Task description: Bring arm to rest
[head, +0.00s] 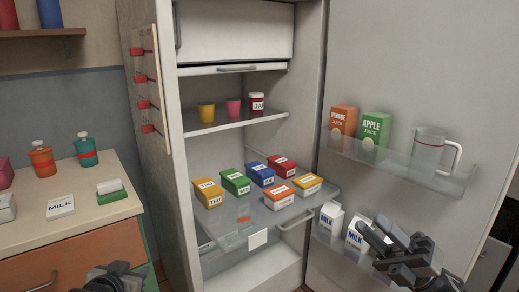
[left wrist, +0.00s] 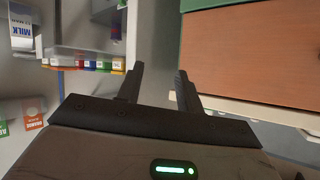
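My left gripper (left wrist: 160,85) is open and empty in the left wrist view, its two dark fingers apart. In the head view only a dark part of the left gripper (head: 115,280) shows at the bottom edge, in front of the counter. My right gripper (head: 376,229) is at the lower right of the head view, before the open fridge door. Its two dark fingers look apart with nothing between them, and they overlap the view of a milk carton (head: 355,236).
The fridge is open. Its pulled-out clear drawer (head: 225,241) holds several coloured boxes. The door shelf (head: 400,168) bears two juice cartons and a jug (head: 428,150). A counter (head: 90,217) with bottles and small items stands at left.

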